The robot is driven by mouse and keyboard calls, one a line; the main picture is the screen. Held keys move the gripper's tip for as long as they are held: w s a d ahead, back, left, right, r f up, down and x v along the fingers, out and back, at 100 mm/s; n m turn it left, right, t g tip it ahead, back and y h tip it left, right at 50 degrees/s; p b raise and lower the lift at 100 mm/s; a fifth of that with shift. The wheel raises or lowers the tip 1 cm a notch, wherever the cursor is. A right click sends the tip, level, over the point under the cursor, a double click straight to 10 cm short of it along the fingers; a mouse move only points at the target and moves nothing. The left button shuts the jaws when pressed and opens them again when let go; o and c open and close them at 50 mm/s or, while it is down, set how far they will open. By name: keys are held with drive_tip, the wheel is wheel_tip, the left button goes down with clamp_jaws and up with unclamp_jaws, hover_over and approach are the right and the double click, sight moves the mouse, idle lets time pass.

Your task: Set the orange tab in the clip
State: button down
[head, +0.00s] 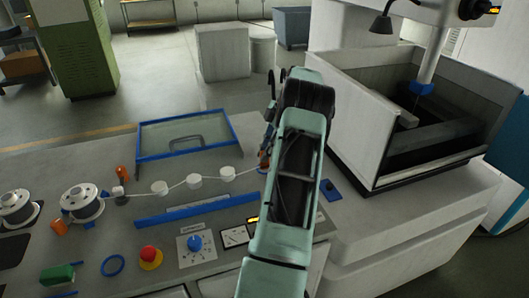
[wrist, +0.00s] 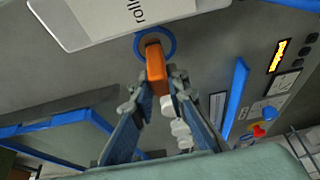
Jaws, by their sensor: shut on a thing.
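The orange tab (wrist: 156,70) is between the two fingertips of my gripper (wrist: 157,88) in the wrist view. My gripper is shut on it. The tab's far end overlaps a blue ring (wrist: 169,42) on the grey bench top; I cannot tell whether it touches it. In the head view, my gripper (head: 266,148) is over the bench at the right end of the row of white rollers, and my arm hides much of it. Only a little orange shows there. I cannot make out for sure which part is the clip.
White rollers (head: 195,181) with a wire run left to spools (head: 82,203). A white label plate (wrist: 115,18) is beside the ring. An open machine tank (head: 356,123) stands right.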

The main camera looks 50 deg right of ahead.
drive_tip(key=shift+f, duration=0.2)
drive_tip(key=c, duration=1.8)
unclamp_jaws()
drive_tip(key=v, duration=1.2)
drive_tip(key=shift+f, duration=0.1)
